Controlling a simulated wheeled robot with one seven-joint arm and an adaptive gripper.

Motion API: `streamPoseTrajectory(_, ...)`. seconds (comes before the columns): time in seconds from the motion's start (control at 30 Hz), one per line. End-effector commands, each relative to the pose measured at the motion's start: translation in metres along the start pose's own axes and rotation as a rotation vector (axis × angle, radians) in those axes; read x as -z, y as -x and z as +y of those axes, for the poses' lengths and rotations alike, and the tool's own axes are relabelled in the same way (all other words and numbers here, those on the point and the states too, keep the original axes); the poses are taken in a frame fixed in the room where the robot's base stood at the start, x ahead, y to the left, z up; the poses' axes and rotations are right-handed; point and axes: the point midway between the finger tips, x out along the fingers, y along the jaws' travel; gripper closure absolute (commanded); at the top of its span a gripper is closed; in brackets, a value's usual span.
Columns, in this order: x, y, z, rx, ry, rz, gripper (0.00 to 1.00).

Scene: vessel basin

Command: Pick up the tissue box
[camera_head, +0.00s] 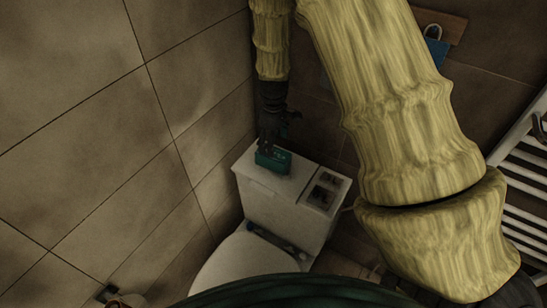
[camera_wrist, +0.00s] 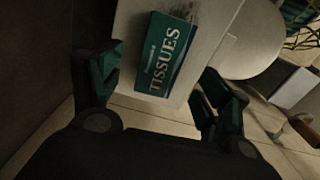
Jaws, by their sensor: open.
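The tissue box (camera_head: 273,161) is teal green and sits on the white toilet tank lid (camera_head: 258,177). In the wrist view the tissue box (camera_wrist: 167,57) shows white lettering "TISSUES" and lies between and a little beyond my open finger pads. My gripper (camera_head: 270,147) is dark and reaches down from above, over the box, and partly hides it in the head view. In the wrist view my gripper (camera_wrist: 160,95) is open, with one pad on each side and nothing held. Whether the fingers touch the box cannot be told.
The toilet bowl lid (camera_head: 240,262) is below the tank. The tiled wall (camera_head: 190,110) is close on the left; a white towel rack (camera_head: 520,170) is at right.

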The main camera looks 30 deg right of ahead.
Motion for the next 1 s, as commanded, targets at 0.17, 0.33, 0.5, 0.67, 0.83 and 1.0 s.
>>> streamPoseTrajectory(0.17, 0.0, -0.007, 0.0, -0.001, 0.0, 0.0, 0.23)
streamPoseTrajectory(0.33, 0.0, -0.014, -0.001, 0.0, 0.0, -0.001, 0.23)
streamPoseTrajectory(0.5, 0.0, -0.028, -0.002, 0.001, 0.0, -0.001, 0.23)
streamPoseTrajectory(0.67, 0.0, -0.044, -0.002, 0.0, 0.0, -0.001, 0.23)
streamPoseTrajectory(0.83, 0.0, -0.056, -0.002, 0.0, -0.002, 0.0, 0.23)
streamPoseTrajectory(1.0, 0.0, -0.059, -0.002, -0.002, 0.0, 0.001, 0.23)
